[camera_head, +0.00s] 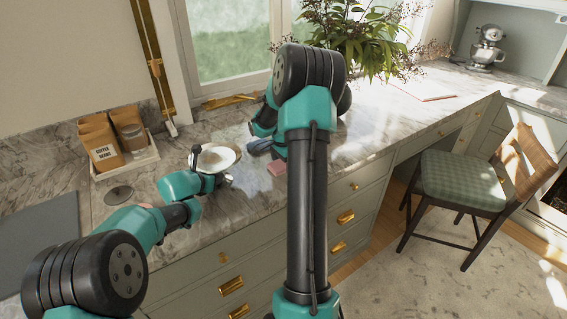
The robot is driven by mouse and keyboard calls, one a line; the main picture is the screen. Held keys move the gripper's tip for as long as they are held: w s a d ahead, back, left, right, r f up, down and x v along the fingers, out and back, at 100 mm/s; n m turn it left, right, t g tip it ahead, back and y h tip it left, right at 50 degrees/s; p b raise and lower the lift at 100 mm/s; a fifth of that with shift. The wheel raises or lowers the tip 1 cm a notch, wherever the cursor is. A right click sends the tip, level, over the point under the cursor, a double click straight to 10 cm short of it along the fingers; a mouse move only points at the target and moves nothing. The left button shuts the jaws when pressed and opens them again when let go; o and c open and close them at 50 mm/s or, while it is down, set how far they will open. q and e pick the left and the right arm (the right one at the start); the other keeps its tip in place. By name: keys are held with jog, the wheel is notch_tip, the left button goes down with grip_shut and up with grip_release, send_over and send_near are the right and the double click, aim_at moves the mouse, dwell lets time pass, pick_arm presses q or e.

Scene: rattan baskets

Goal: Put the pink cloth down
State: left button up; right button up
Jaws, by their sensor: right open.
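The pink cloth (277,168) is a small folded piece lying on the marble counter, near its front edge. My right gripper (262,147) is just behind and left of it, low over the counter. It is open and looks apart from the cloth. My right arm hides part of this area. My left gripper (212,168) is at the front of a white plate (232,153), with its fingers spread near the rim. I cannot tell whether it grips the plate.
A white tray (128,163) with coffee bags (100,146) and a jar stands at the left by the wall. A leafy plant (372,45) stands behind my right arm. A chair (465,180) stands at the right.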

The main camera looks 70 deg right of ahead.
notch_tip(320, 180, up, 12)
jog(key=shift+a+r, duration=0.15)
jog(key=shift+a, duration=0.05)
dwell(0.6)
jog(key=shift+o, duration=0.3)
jog(key=shift+w, duration=0.15)
jog(key=shift+w+a, duration=0.15)
jog(key=shift+w, duration=0.1)
dwell(0.4)
jog(key=shift+f, duration=3.45)
